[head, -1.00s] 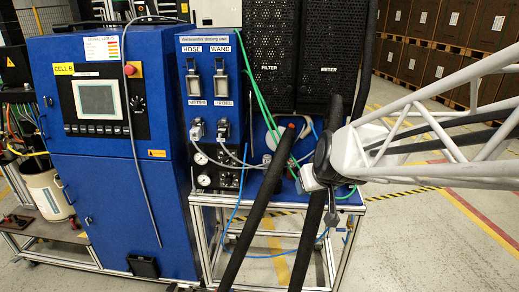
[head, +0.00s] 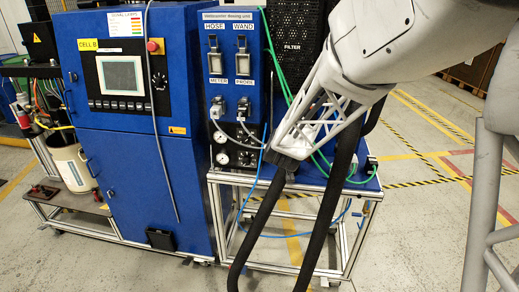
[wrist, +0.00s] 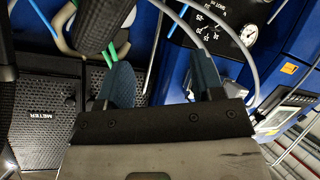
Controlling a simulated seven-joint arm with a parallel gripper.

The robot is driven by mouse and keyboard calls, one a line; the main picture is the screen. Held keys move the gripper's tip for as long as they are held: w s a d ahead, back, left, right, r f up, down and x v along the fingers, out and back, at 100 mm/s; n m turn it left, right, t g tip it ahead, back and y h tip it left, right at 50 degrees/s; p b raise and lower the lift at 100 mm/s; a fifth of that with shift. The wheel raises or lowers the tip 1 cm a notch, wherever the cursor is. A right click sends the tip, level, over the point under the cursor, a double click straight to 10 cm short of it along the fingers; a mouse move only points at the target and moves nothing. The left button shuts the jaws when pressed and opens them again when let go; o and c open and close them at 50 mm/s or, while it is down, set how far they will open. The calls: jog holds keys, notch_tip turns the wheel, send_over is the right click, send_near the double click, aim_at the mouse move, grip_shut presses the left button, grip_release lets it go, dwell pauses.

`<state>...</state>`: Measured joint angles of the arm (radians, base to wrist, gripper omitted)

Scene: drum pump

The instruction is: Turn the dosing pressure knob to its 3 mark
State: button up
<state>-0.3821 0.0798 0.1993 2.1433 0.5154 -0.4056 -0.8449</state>
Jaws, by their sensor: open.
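The dosing unit's black lower panel (head: 236,150) carries white round gauges (head: 222,159) and small dark knobs, too small in the head view to read. I cannot tell which knob is the dosing pressure knob, or its setting. In the wrist view, the panel shows partly, with a round white gauge (wrist: 249,35) and a larger white scale with numbers (wrist: 222,32) at the top right. My gripper (wrist: 165,72) is open and empty, with two blue-grey fingers apart. In the head view, the end of my arm is just right of the panel; its fingers are not clear there.
Thick black hoses (head: 332,205) rise close to my arm, and one (wrist: 100,22) crosses near the left finger. Green tubes (head: 277,68) and a thin grey cable (wrist: 180,22) hang close by.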

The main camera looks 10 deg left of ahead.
jog(key=w+a+f+n+t+h, duration=0.25)
jog(key=w+a+f, duration=0.35)
jog(key=a+f, duration=0.3)
jog(key=t+h, duration=0.3)
send_near(246, 163)
jog(key=shift+w+d+f+n, duration=0.15)
jog(key=shift+w+n, duration=0.3)
jog(key=shift+w, duration=0.5)
jog(key=shift+w, duration=0.1)
jog(key=shift+w+d, duration=0.25)
jog(key=shift+w, duration=1)
jog(key=shift+w+d, duration=0.25)
jog(key=shift+w, duration=1.05)
jog(key=shift+w+d, duration=0.2)
jog(key=shift+w, duration=1.05)
jog(key=c, duration=0.9)
